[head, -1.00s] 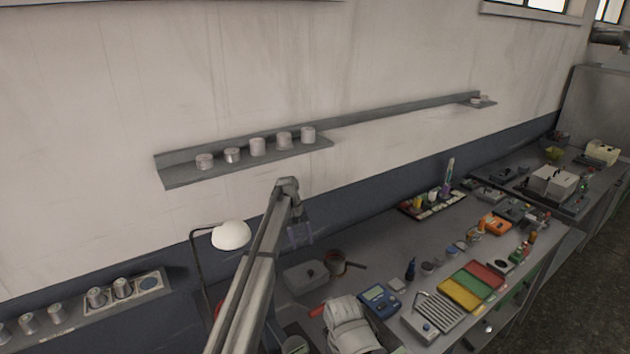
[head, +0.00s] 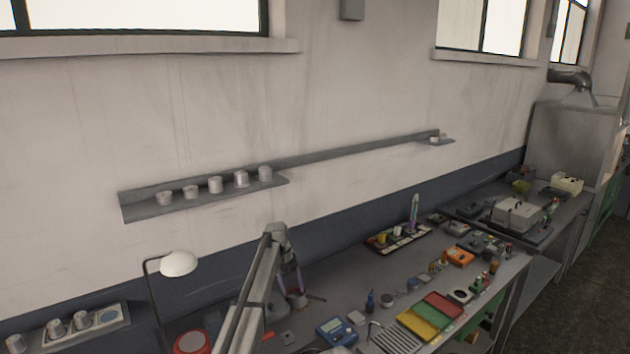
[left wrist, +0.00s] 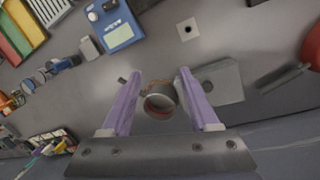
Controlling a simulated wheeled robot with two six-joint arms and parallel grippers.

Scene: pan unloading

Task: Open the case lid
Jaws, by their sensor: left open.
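A grey box with two small upright fittings on top (head: 517,213) stands at the far right of the bench and looks closed. A smaller flat grey block (left wrist: 218,83) lies by my left gripper in the left wrist view. I cannot tell which of them is the case. My left gripper (head: 291,284) is open, with purple fingers over the bench. In the left wrist view its fingers (left wrist: 160,74) stand either side of a small round brown pan (left wrist: 160,100); contact is unclear. The pan also shows in the head view (head: 297,299). My right gripper is not in view.
A blue meter (head: 337,331), a ribbed grey tray (head: 394,338) and red, yellow and green trays (head: 430,315) lie on the bench. A white lamp (head: 179,263) stands left of my arm. A wall shelf (head: 205,197) holds several cups.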

